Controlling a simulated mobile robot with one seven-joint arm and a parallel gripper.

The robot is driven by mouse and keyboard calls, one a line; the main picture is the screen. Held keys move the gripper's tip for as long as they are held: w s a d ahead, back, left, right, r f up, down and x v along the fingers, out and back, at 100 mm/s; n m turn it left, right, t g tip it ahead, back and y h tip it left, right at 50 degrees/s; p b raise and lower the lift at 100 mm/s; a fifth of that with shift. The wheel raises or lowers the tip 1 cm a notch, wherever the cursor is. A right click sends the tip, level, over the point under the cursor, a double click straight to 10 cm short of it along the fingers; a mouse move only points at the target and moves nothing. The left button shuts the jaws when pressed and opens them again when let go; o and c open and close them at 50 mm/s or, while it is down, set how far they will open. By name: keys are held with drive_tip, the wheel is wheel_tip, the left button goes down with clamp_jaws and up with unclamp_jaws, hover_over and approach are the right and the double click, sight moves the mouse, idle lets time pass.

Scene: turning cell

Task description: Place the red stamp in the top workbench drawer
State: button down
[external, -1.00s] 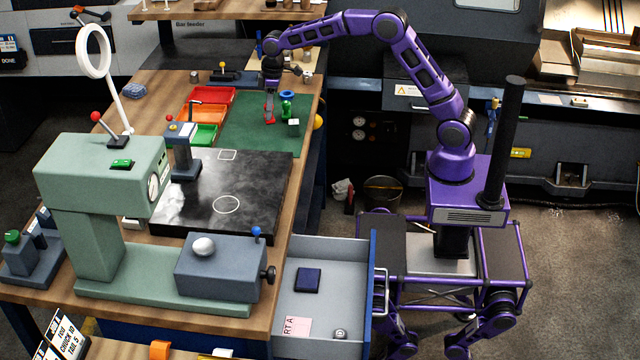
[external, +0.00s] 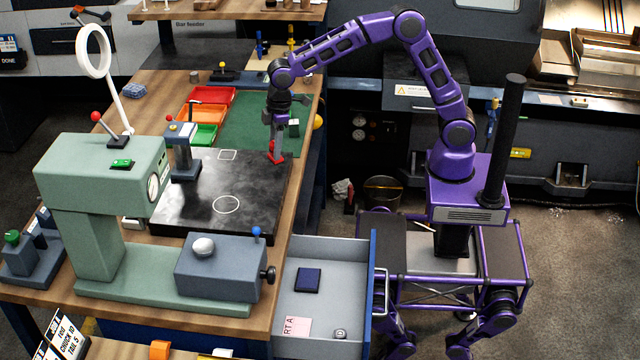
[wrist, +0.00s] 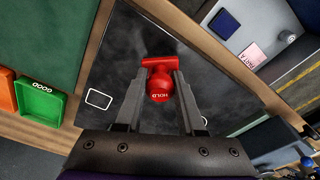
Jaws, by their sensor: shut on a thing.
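The red stamp (wrist: 160,82) is between the two fingers of my gripper (wrist: 158,95) in the wrist view, with "HOLD" lettered on its round knob. My gripper is shut on it. In the external view my gripper (external: 277,150) holds the red stamp (external: 276,158) above the right edge of the black plate. The top workbench drawer (external: 330,262) is pulled open at the bench's right side, nearer the camera than my gripper. Inside it lie a dark blue pad (external: 308,280), a pink tag (external: 297,327) and a small round metal part (external: 341,334).
The black plate (external: 255,190) lies on the bench under my gripper. A green mat (external: 240,118) and red, orange and green trays (external: 203,134) lie farther back. A grey-green press (external: 100,180) and grey block (external: 220,268) stand left of the drawer. The drawer's middle has free room.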

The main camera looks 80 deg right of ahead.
drive_tip(key=s+a+f+n, duration=0.1)
drive_tip(key=s+a, duration=0.4)
drive_tip(key=a, duration=0.3)
drive_tip(key=n+b, duration=0.5)
drive_tip(key=n, duration=0.4)
hover_over(348, 277)
wheel_tip(348, 277, down, 19)
drive_tip(key=shift+g+y, duration=0.4)
drive_tip(key=f, duration=0.2)
drive_tip(key=f+b, duration=0.1)
drive_tip(key=f, duration=0.2)
drive_tip(key=shift+d+f+b, duration=0.3)
drive_tip(key=shift+f+b, duration=0.05)
drive_tip(key=shift+b, duration=0.05)
drive_tip(key=shift+f+b, duration=0.55)
drive_tip(key=shift+f, duration=1.45)
drive_tip(key=shift+f, duration=0.25)
drive_tip(key=c, duration=0.5)
unclamp_jaws()
drive_tip(key=shift+r, duration=0.1)
